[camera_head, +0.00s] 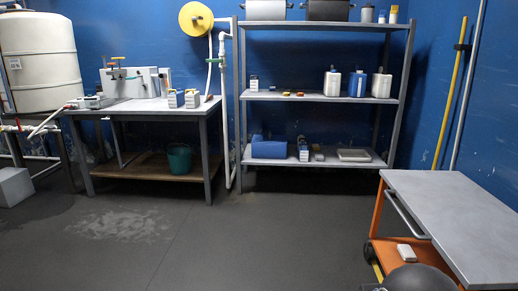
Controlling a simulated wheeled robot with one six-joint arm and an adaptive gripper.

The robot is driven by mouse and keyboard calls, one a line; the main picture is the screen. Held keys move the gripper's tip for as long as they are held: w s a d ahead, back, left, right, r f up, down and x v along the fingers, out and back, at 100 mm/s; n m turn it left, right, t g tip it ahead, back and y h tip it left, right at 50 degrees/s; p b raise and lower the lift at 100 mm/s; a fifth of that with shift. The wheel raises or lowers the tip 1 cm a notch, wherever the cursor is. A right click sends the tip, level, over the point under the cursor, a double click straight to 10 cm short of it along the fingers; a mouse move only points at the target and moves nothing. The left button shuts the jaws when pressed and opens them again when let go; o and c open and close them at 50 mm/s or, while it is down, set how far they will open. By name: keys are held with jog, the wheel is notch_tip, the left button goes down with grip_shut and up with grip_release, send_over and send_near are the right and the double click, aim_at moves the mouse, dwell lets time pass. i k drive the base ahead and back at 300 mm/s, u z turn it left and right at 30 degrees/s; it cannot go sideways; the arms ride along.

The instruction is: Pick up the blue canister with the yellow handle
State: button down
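A blue canister (357,85) stands upright on the middle shelf of the metal rack, between two white canisters (332,84) and (381,86). It is small in this view, and I cannot make out its handle or the handle's colour clearly. My gripper is not in view, so nothing shows of its position or whether it holds anything.
The grey rack (316,95) stands against the blue back wall, with boxes and a blue bin (269,148) on its lower shelf. A workbench (150,105) is left. An orange cart with a grey top (460,220) is front right. The middle floor is clear.

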aim_at(176, 99)
jog(key=u, duration=0.9)
jog(key=i, duration=1.35)
jog(key=u, duration=1.15)
jog(key=i, duration=3.6)
jog(key=z, duration=1.3)
jog(key=i, duration=0.9)
jog(key=z, duration=0.95)
